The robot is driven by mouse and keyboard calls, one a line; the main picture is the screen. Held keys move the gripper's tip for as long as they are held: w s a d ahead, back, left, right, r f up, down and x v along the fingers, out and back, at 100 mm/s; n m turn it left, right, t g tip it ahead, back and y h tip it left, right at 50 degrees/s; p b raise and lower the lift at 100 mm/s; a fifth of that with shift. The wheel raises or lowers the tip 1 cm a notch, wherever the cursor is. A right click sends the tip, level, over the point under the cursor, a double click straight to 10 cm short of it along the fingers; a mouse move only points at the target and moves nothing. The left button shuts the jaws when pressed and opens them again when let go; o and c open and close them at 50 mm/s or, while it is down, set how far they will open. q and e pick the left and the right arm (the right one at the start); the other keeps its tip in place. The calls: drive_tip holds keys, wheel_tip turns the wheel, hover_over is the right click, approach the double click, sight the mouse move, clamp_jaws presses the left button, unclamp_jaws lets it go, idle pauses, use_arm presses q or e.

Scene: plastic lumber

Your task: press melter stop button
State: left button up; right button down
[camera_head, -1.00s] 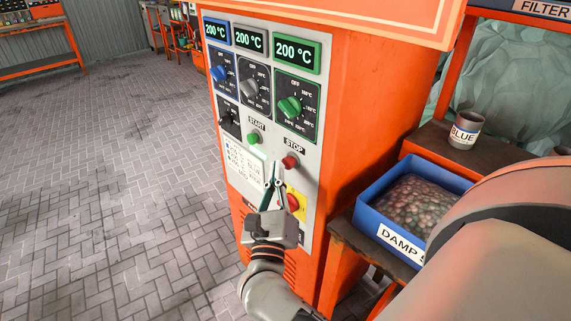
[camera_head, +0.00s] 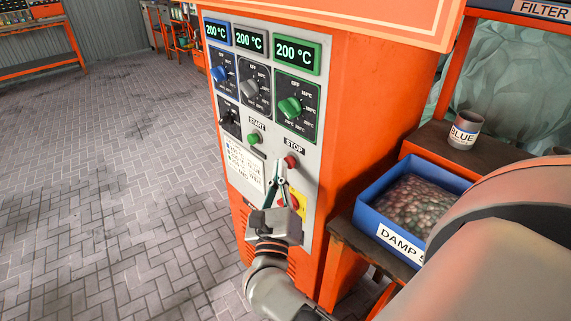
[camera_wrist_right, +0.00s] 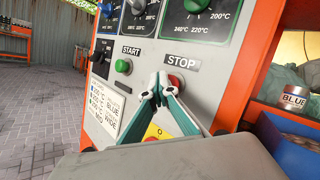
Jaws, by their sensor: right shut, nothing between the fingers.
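The red stop button (camera_head: 290,162) sits below the STOP label on the grey panel of the orange melter (camera_head: 375,120). It also shows in the right wrist view (camera_wrist_right: 175,84), just beyond my fingertips and partly hidden by them. My right gripper (camera_head: 279,163) is shut and empty, its tips pointing up at the panel just left of and below the stop button. I cannot tell whether the tips touch it. The green start button (camera_head: 253,138) is to the left of the stop button. My left gripper is not in view.
A red button on a yellow plate (camera_head: 300,203) is lower on the panel, partly behind my gripper. Three dials and 200 °C displays (camera_head: 297,52) are above. A blue bin (camera_head: 372,205) of pellets and a BLUE can (camera_head: 465,130) stand on the right. The paved floor is open on the left.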

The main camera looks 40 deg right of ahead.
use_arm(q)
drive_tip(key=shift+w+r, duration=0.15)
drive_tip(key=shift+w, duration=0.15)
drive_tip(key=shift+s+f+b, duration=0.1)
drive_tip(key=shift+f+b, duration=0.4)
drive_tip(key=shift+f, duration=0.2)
use_arm(e)
drive_tip(key=a, duration=0.6)
drive_tip(key=shift+s+a, duration=0.25)
drive_tip(key=shift+a, duration=0.15)
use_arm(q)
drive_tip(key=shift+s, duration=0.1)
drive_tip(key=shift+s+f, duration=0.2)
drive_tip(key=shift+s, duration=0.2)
